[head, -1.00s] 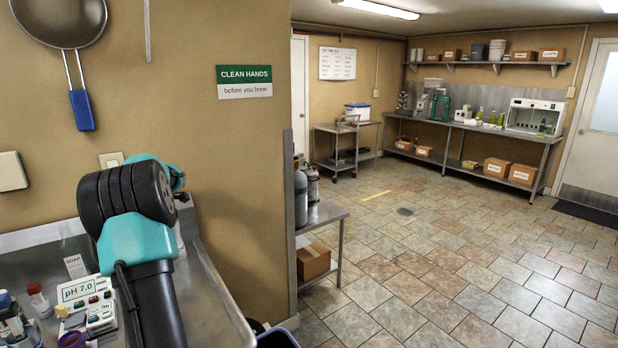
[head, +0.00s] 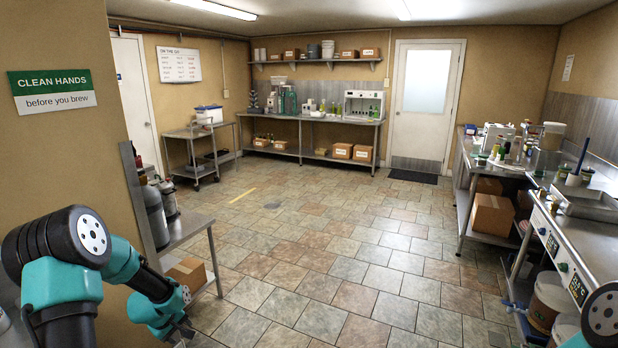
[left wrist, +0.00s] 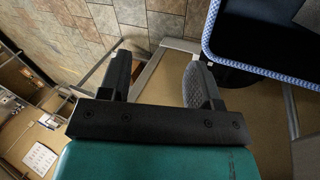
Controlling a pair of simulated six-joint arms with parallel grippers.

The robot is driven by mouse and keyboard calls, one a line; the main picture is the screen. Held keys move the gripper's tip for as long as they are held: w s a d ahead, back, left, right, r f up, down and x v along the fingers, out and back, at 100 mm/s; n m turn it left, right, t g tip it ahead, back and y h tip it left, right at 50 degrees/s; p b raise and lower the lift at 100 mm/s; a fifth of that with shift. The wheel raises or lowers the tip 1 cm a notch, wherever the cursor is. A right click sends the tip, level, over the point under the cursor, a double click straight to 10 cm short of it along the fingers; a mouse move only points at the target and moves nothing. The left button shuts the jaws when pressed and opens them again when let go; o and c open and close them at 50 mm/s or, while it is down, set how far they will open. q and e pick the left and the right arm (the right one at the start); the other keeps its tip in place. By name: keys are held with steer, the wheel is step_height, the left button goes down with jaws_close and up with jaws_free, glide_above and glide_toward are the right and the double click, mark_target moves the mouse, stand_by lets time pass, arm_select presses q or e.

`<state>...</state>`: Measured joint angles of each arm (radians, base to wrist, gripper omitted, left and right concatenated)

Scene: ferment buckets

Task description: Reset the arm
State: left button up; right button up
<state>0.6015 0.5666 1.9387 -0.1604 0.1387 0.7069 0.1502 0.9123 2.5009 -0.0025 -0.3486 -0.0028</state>
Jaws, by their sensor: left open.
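My left arm comes in from the lower left in the head view. Its left gripper (head: 180,333) is low at the bottom edge, in front of the steel side table, and only partly shows there. In the left wrist view the left gripper (left wrist: 157,82) has its two dark fingers apart with nothing held between them. Tiled floor and a metal frame edge show beyond the fingers. Part of my right arm shows at the lower right corner of the head view. Its gripper is out of view.
A steel side table (head: 190,229) with dark bottles stands near my left arm, a cardboard box (head: 187,272) below. A blue-rimmed bin (left wrist: 207,42) is close to the left gripper. A cluttered steel counter (head: 590,245) runs along the right. The middle floor (head: 340,250) is clear.

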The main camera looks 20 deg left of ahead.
arm_select(q)
steer(key=s+d+f+m+g+h, duration=0.1)
steer(key=s+d+f+m, duration=0.2)
steer(key=d, duration=0.6)
steer(key=s+d+f+m+g+h, duration=0.15)
steer(key=d+f, duration=0.25)
steer(key=d, duration=0.6)
steer(key=s+d+f+m+h, duration=0.1)
steer(key=s+d+f+m, duration=0.25)
steer(key=d, duration=0.55)
steer(key=s+d+f+m+g, duration=0.1)
steer(key=s+d+f+m, duration=0.1)
steer(key=s+d+m, duration=0.2)
steer(key=s+d, duration=0.2)
steer(key=d, duration=0.2)
steer(key=shift+s, duration=0.4)
